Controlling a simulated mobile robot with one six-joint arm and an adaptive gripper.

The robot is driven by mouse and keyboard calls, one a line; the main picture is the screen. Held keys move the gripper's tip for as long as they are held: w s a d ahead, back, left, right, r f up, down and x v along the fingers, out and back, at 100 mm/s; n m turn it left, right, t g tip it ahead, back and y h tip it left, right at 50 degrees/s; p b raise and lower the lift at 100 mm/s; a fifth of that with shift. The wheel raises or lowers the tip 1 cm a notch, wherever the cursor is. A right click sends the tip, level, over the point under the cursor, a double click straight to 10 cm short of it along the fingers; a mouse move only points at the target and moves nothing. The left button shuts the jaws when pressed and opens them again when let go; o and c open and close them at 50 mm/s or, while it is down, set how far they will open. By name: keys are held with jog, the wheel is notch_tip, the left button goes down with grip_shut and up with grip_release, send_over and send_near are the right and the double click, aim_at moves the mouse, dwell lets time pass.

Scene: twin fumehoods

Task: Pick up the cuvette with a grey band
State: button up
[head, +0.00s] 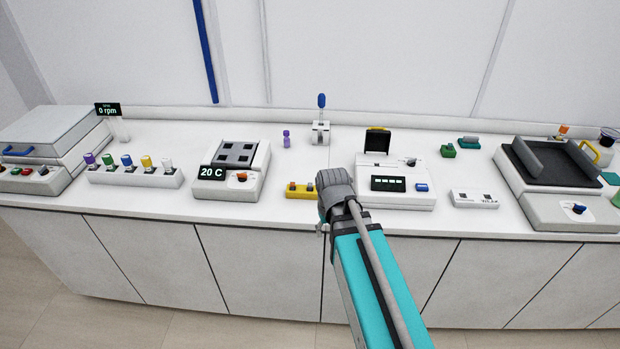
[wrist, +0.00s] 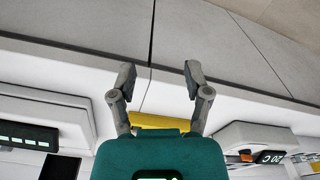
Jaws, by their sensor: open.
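I cannot make out a cuvette with a grey band in either view. A yellow rack (head: 301,191) sits near the front edge of the bench, with small dark spots on top too small to tell apart. It also shows in the wrist view (wrist: 158,121), partly hidden by my gripper's body. My gripper (wrist: 159,76) is open, its two fingers spread with nothing between them. In the head view my arm covers the bench front just right of the yellow rack, and the fingertips are hidden there.
An instrument (head: 395,195) with an open dark lid stands right of the yellow rack. A heater block reading 20 C (head: 233,170) stands to its left. A white block (head: 474,199) lies farther right. A blue-topped stand (head: 321,132) is behind.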

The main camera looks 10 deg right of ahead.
jog(key=w+r+n+p, duration=0.2)
jog(key=w+r+p, duration=0.2)
jog(key=r+p, duration=0.25)
notch_tip(320, 180, up, 5)
jog(key=n+p, duration=0.4)
jog(key=n, duration=0.8)
send_over(310, 184)
jog(key=shift+w+a+r+g, duration=0.15)
jog(key=shift+g, duration=0.15)
notch_tip(310, 184, down, 9)
jog(key=b, duration=0.8)
jog(key=shift+r+b, duration=0.15)
jog(key=shift+b, duration=0.2)
jog(key=shift+f+b, duration=2.6)
